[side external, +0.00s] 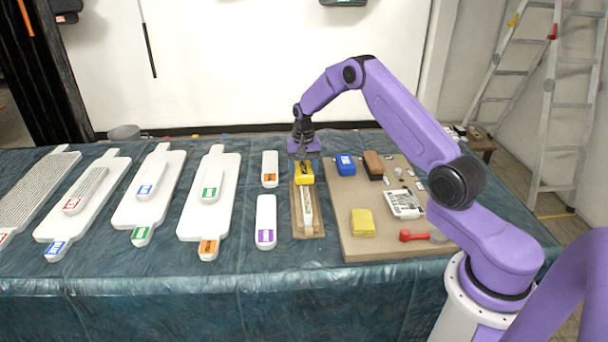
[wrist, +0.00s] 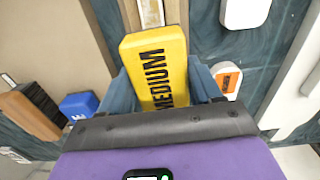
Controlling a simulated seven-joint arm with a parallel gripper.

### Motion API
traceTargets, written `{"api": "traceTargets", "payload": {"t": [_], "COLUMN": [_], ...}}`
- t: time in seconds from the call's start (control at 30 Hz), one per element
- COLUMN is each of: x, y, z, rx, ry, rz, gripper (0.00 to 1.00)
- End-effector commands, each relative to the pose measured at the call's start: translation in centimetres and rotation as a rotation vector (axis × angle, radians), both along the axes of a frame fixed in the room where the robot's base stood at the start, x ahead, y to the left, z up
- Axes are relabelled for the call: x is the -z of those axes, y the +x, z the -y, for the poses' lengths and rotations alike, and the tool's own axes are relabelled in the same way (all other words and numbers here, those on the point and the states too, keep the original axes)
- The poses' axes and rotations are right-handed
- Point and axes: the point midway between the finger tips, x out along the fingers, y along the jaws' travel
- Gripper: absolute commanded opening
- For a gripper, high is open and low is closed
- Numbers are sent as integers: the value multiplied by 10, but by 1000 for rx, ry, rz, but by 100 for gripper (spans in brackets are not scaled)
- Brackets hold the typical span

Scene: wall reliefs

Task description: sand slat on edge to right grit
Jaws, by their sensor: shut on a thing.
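My gripper (side external: 303,158) is shut on a yellow sanding block (side external: 305,174) marked MEDIUM. In the wrist view the block (wrist: 158,62) sits between the two blue-grey fingers of my gripper (wrist: 168,92). A pale narrow slat (side external: 308,208) stands on a brown wooden base (side external: 297,222), running toward the near table edge. The block is at the far end of the slat; whether it touches the slat is unclear. The slat's end (wrist: 151,12) shows beyond the block in the wrist view. A blue block (side external: 345,164) and a brown-and-black block (side external: 373,164) stand to the right.
A tan board (side external: 385,245) on the right also carries a yellow pad (side external: 362,222), a printed sheet (side external: 405,203) and a red-handled tool (side external: 412,236). Left of the slat lie two small white labelled pieces (side external: 266,218) and several long white paddle-shaped boards (side external: 213,190).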

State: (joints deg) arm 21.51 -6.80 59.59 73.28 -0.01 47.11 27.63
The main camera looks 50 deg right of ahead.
Motion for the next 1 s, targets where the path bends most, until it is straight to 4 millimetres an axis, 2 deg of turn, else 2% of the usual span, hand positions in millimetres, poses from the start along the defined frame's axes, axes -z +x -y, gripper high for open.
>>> {"api": "traceTargets", "payload": {"t": [0.57,0.63,0.7,1.0], "x": [0,-7,-26,-50], "y": [36,36,36,35], "z": [37,36,36,36], "rx": [0,-1,-1,0], "ry": [0,-1,-1,-1], "rz": [0,1,4,2], "gripper": [35,35,35,35]}}
